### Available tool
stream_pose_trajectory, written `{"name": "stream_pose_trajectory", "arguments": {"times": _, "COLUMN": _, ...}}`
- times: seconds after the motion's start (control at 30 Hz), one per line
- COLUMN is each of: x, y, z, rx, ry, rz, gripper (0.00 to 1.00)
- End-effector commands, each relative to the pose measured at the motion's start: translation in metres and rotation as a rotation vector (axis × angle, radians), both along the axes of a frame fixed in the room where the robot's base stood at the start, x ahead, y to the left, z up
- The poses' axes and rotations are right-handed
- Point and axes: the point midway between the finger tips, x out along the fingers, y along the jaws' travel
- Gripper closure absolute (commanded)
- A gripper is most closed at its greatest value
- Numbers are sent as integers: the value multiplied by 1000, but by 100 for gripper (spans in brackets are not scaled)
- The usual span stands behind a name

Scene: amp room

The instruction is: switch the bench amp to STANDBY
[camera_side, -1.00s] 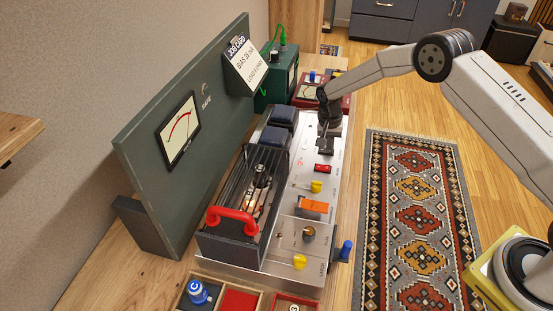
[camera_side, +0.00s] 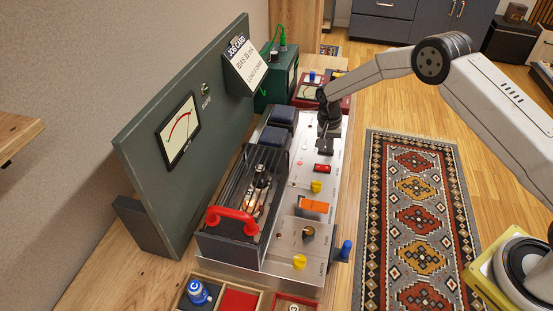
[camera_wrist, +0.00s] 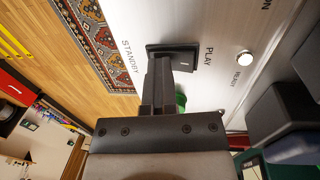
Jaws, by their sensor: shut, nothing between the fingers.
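The bench amp (camera_side: 275,262) is a silver chassis with a black tube cage and a red handle. Its black PLAY/STANDBY switch (camera_wrist: 183,54) shows in the wrist view, with STANDBY printed to its left and PLAY to its right. In the side view the switch (camera_side: 325,146) is near the far end of the top. My gripper (camera_wrist: 158,66) is shut and empty, with its fingertips over the STANDBY side of the switch. They hide that part, so I cannot tell the rocker's tilt or whether they touch it. My gripper (camera_side: 328,132) also shows in the side view.
A white READY lamp (camera_wrist: 244,58) is beside the switch. A green panel with a meter (camera_side: 178,130) stands behind. The floor beside the rug (camera_side: 415,220) is clear.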

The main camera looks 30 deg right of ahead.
Motion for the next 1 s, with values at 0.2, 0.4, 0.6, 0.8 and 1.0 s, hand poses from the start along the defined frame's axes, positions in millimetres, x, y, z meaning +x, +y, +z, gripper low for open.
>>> {"name": "stream_pose_trajectory", "arguments": {"times": 0.2, "x": 6, "y": 8, "z": -3, "rx": 4, "ry": -6, "rz": 2, "gripper": 100}}
{"name": "stream_pose_trajectory", "arguments": {"times": 0.4, "x": 8, "y": 11, "z": -1, "rx": 4, "ry": -3, "rz": 2, "gripper": 100}}
{"name": "stream_pose_trajectory", "arguments": {"times": 0.6, "x": 8, "y": 10, "z": 0, "rx": 4, "ry": -3, "rz": 1, "gripper": 100}}
{"name": "stream_pose_trajectory", "arguments": {"times": 0.8, "x": 9, "y": 10, "z": 2, "rx": 3, "ry": -4, "rz": 1, "gripper": 100}}
{"name": "stream_pose_trajectory", "arguments": {"times": 1.0, "x": 10, "y": 11, "z": 14, "rx": 2, "ry": -6, "rz": 1, "gripper": 100}}
